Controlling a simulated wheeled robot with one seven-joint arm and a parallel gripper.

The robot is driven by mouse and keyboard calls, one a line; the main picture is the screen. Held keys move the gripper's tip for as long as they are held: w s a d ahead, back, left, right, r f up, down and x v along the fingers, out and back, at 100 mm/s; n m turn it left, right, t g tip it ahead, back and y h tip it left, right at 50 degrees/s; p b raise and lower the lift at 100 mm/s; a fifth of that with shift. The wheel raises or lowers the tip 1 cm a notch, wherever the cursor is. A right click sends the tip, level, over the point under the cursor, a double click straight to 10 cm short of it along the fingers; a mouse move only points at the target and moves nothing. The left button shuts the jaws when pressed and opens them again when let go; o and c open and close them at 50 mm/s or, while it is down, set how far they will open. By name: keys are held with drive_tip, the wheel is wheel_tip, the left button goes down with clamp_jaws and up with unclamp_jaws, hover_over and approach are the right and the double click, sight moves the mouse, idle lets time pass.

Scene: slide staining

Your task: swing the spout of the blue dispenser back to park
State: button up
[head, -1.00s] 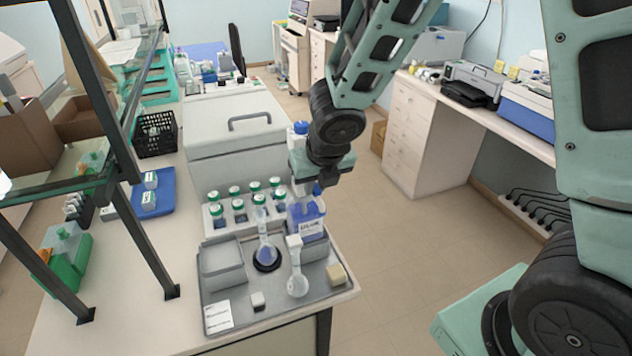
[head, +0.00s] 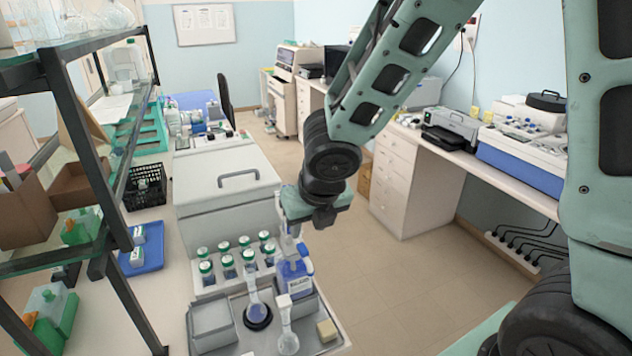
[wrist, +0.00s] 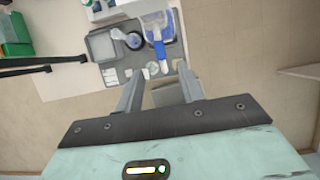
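The blue dispenser (head: 295,278), a bottle with a white label, stands at the back right of the grey tray (head: 235,302). In the wrist view the dispenser (wrist: 152,22) is beyond my fingers, with its long blue upper part (wrist: 160,50) toward them. My gripper (wrist: 160,68) is open, its fingers apart with nothing seen held between them. In the head view my gripper's body is above the dispenser and hides its top. I cannot tell which way the spout points. A flask with blue liquid (head: 257,312) sits in a black ring left of the dispenser.
A second flask (head: 288,342) and a beige block (head: 327,331) are at the tray's front right. Green-capped bottles (head: 228,265) stand in a rack behind. A large grey box (head: 225,190) is at the back; a shelf frame stands left. Open floor is right.

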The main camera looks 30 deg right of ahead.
drive_tip(key=p+v, duration=0.4)
drive_tip(key=v, duration=0.4)
drive_tip(key=shift+r, duration=0.35)
drive_tip(key=shift+s, duration=0.15)
drive_tip(key=s+a+f+m+g+b, duration=0.2)
drive_tip(key=s+a+f+m+b, duration=0.2)
drive_tip(key=s+f+m+b, duration=0.4)
drive_tip(key=s+a+f+m+g+y+b, duration=0.1)
drive_tip(key=s+a+f+m+b, duration=0.3)
drive_tip(key=s+f+m+b, duration=0.5)
wheel_tip(320, 180, down, 3)
drive_tip(key=m+g+b, duration=0.1)
drive_tip(key=m+b, duration=0.2)
drive_tip(key=m, duration=0.7)
drive_tip(key=shift+s+a+m+g, duration=0.15)
drive_tip(key=shift+s+m+g, duration=0.15)
